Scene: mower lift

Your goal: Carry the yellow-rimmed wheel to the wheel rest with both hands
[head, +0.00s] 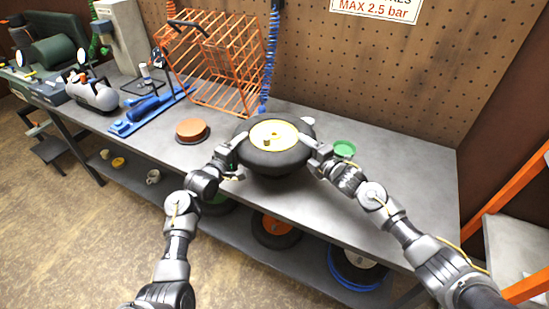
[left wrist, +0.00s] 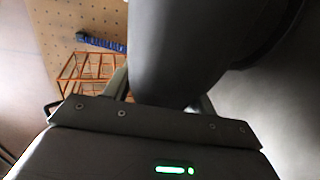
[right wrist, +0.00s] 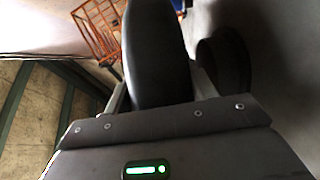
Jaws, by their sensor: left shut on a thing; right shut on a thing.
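The yellow-rimmed wheel (head: 273,155), a black tyre with a pale yellow hub face, is over the middle of the grey workbench, hub face up. My left gripper (head: 235,146) is shut on its left side and my right gripper (head: 317,152) on its right side. The tyre shows between the fingers in the left wrist view (left wrist: 175,50) and the right wrist view (right wrist: 155,55). How far the wheel is above the bench is hard to tell.
A green round piece (head: 344,149) lies close to my right gripper. Spare wheels (head: 276,230) are on the lower shelf. The bench's right end (head: 415,180) is clear.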

